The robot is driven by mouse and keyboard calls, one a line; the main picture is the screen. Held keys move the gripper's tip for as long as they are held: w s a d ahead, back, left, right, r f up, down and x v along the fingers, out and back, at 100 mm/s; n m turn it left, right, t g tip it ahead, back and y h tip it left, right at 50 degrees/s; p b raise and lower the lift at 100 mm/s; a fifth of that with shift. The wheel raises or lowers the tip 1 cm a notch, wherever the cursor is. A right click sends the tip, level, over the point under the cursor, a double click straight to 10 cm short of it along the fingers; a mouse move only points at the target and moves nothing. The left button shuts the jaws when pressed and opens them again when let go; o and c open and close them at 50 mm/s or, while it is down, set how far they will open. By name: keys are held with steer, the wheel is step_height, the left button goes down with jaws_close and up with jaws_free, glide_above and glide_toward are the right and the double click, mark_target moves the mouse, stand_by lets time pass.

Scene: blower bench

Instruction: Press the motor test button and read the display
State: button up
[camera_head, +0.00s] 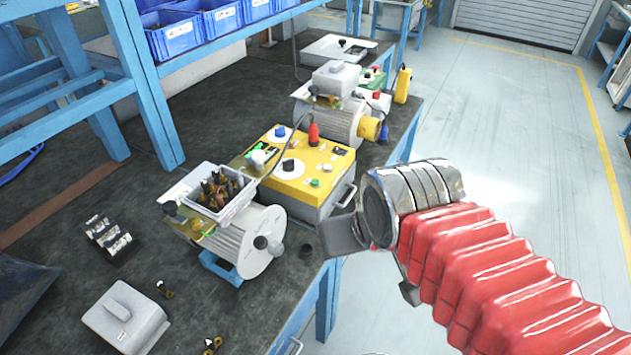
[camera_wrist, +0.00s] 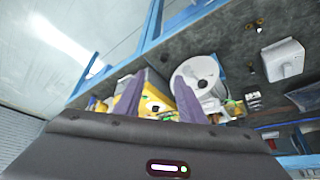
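A yellow test box (camera_head: 328,160) stands near the bench's right edge. I cannot tell which control is the motor test button, and no display reading is legible. My gripper (camera_head: 374,262) hangs beside the bench edge, right of the box and apart from it. In the wrist view my gripper (camera_wrist: 160,88) has its two fingers apart, with the yellow box (camera_wrist: 150,104) between them in the distance.
A grey motor (camera_head: 243,240) with an open terminal box of wires stands in front of the yellow box. Another motor (camera_head: 335,122) stands behind it. A grey cover (camera_head: 125,318) lies on the dark bench. Blue bins (camera_head: 175,38) sit on a shelf. The floor at right is clear.

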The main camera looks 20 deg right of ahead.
jaws_close()
stand_by(1.5)
